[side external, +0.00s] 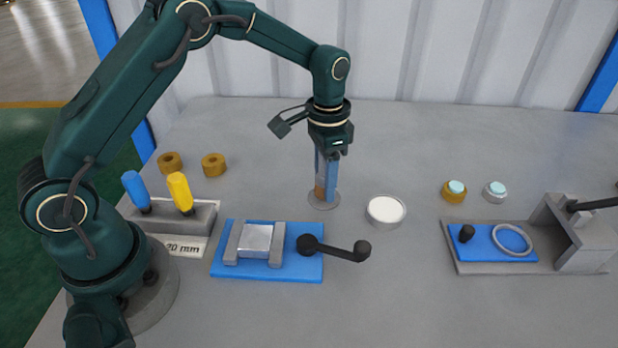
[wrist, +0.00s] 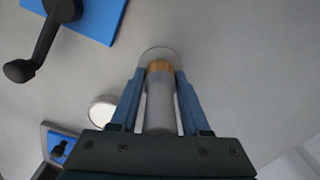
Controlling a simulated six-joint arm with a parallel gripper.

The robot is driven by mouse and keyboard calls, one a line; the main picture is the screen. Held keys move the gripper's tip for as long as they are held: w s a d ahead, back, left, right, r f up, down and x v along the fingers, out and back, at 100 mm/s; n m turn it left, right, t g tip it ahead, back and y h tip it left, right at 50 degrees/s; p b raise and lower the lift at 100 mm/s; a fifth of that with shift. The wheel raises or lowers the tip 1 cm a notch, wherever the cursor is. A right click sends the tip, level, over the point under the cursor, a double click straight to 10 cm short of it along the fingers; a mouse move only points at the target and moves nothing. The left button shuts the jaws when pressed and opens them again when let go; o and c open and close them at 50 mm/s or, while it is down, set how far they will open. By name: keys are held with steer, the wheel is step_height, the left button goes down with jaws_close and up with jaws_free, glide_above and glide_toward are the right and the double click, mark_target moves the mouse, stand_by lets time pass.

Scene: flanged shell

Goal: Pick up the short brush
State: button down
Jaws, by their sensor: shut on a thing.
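My gripper (side external: 327,192) points straight down near the middle of the table.
A white round dish (side external: 386,209) stands just right of my gripper. A blue vise plate with a black crank (side external: 340,250) lies in front. A grey rack with blue and yellow handles (side external: 180,192) is at left, a grey fixture (side external: 575,235) at right.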

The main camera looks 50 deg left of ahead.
mark_target(320, 161)
steer(key=r, duration=0.2)
steer(key=a+r, duration=0.1)
steer(key=r, duration=0.1)
steer(key=shift+s, duration=0.15)
steer(key=s+a+r, duration=0.4)
steer(key=a+r, duration=0.2)
steer(key=a, duration=0.3)
steer(key=w+d+n+t, duration=0.2)
steer(key=w+d, duration=0.6)
steer(key=w, duration=0.1)
steer(key=d+f+m+t+h, duration=0.1)
steer(key=d+f+m+t, duration=0.1)
steer(key=d, duration=1)
steer(key=shift+s+d+f, duration=0.1)
steer(key=shift+f, duration=1.3)
steer(key=shift+s+d+f, duration=0.1)
steer(key=shift+f, duration=1.25)
steer(key=shift+f, duration=0.7)
step_height(320, 161, up, 7)
